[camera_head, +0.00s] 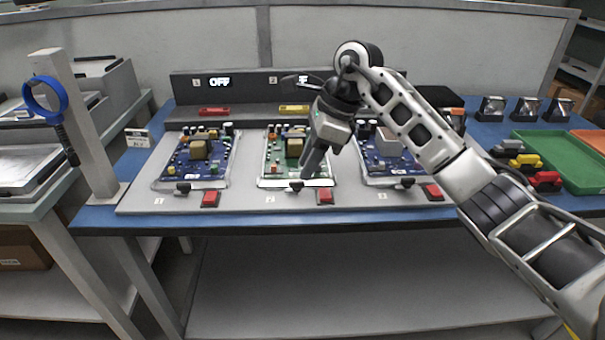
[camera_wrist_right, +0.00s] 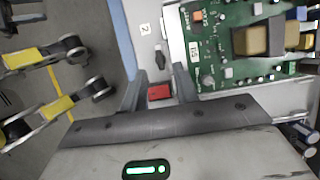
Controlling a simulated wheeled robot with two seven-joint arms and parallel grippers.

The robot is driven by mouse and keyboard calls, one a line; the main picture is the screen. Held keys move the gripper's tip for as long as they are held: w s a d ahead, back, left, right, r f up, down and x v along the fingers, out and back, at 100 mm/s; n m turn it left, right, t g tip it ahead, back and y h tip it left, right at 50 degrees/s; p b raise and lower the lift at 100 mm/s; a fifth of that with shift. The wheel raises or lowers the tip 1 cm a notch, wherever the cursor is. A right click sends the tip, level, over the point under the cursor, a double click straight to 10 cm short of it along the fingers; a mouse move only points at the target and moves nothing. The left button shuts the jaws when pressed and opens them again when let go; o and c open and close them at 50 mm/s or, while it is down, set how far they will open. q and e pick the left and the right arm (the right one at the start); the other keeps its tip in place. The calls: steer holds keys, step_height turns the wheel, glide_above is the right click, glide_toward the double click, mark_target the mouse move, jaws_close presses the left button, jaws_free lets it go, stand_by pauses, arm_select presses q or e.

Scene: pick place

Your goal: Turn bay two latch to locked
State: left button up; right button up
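The bay two latch (camera_head: 297,186) is a small dark knob on the front edge of the grey fixture, below the green circuit board (camera_head: 274,152). In the right wrist view the latch (camera_wrist_right: 160,59) lies just beyond the fingertips, near the "2" label (camera_wrist_right: 146,28). My right gripper (camera_head: 308,178) points down over the front of bay two; its fingers (camera_wrist_right: 158,78) are apart, with nothing held between them. The red button (camera_wrist_right: 159,92) of bay two shows in the gap. I cannot tell whether the fingers touch the latch. My left gripper is out of view.
Bays one and three hold blue boards (camera_head: 196,157), with their own latches (camera_head: 183,188) and red buttons (camera_head: 433,192). A green tray (camera_head: 560,153) and small toy-like vehicles (camera_head: 545,180) are at right.

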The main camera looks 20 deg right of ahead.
mark_target(295, 187)
steer(key=shift+x, duration=1.65)
jaws_close()
